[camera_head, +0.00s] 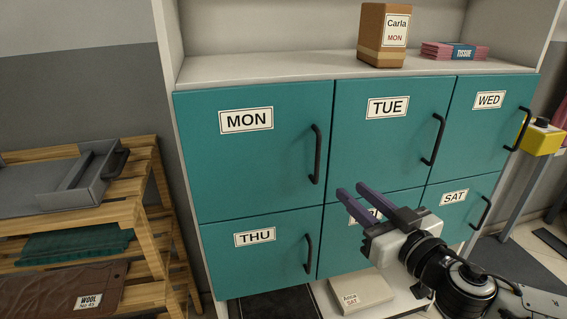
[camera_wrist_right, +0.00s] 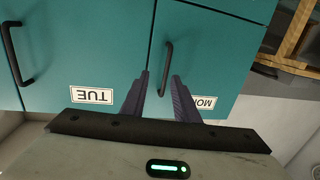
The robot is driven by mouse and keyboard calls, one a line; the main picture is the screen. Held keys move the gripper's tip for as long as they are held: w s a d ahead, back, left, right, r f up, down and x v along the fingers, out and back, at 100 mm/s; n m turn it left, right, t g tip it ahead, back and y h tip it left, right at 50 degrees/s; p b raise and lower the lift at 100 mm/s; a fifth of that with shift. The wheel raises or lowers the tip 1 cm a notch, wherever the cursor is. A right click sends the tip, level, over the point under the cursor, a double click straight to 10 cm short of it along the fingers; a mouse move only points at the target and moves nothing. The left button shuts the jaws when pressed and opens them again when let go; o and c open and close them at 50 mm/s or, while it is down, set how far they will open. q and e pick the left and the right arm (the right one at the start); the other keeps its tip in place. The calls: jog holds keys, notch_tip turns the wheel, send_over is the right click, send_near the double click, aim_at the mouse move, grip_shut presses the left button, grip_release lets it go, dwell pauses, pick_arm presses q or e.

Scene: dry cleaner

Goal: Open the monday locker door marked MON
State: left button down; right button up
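The teal MON locker door (camera_head: 262,150) is shut, at the upper left of the locker block. Its black vertical bar handle (camera_head: 316,154) is on the door's right side. My right gripper (camera_head: 352,192) is open and empty, in front of the lockers below and right of that handle. In the right wrist view, which is upside down, the MON door (camera_wrist_right: 222,60) and its handle (camera_wrist_right: 166,66) show beyond the open fingers (camera_wrist_right: 155,98). The handle lines up between the fingers but is apart from them. The MON label is partly hidden by a finger. My left gripper is not in view.
Neighbouring doors TUE (camera_head: 378,140), WED (camera_head: 487,125), THU (camera_head: 262,262) and SAT (camera_head: 455,212) are shut. A wooden rack (camera_head: 160,215) stands left. A box (camera_head: 362,293) lies low, under the lockers.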

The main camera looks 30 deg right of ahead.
aim_at(319, 160)
jog(key=shift+y, duration=0.3)
jog(key=shift+w+a+r+p, duration=0.15)
jog(key=shift+w+r, duration=0.25)
jog(key=shift+w, duration=1)
jog(key=shift+w+a+r+p, duration=0.1)
jog(key=shift+w+a+r, duration=0.2)
jog(key=shift+w, duration=1.1)
jog(key=shift+w+a+r+p, duration=0.1)
jog(key=shift+w+r, duration=0.35)
jog(key=shift+w, duration=0.95)
jog(key=shift+w+f, duration=0.15)
jog(key=shift+w, duration=1.1)
grip_shut()
